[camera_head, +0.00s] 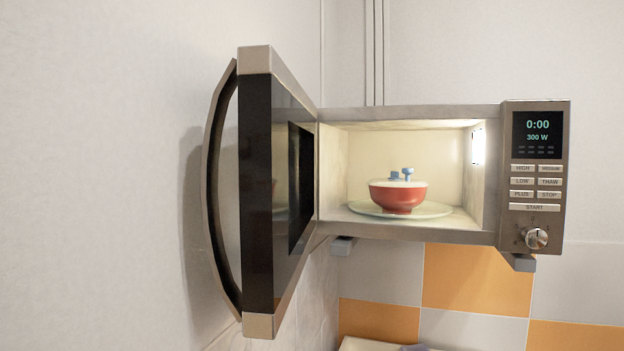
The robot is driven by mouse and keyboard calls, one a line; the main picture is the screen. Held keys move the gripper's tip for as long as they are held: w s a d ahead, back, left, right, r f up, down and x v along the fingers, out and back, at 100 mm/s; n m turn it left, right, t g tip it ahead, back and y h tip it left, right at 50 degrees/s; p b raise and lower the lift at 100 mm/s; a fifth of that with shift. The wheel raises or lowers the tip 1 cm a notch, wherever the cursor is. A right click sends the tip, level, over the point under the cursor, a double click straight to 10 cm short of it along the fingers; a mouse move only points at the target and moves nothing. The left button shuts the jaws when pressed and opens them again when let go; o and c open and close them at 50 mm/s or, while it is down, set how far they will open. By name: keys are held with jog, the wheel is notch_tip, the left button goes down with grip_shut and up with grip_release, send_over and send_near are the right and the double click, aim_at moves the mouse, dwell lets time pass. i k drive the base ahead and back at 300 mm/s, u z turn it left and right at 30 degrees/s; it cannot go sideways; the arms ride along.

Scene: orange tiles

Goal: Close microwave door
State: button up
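The microwave (408,114) is mounted against the back wall, with its lit interior showing. Its door (257,200) is hinged on the left side of the opening and stands wide open, swung out toward me. A long curved handle (214,200) runs down the door's outer face, close to the left wall. Inside, a red bowl with a white top and small blue knobs (398,197) sits on the turntable plate (436,209). My gripper is not in view.
The control panel (537,175) with buttons and a knob is on the microwave's right, its display reading 0:00 and 300 W. The left wall (100,180) is close behind the handle. Orange and white tiles (475,280) cover the wall below. The space before the opening looks clear.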

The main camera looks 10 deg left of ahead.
aim_at(278, 122)
jog(key=z, duration=1.35)
jog(key=k, duration=2.3)
jog(key=u, duration=1.1)
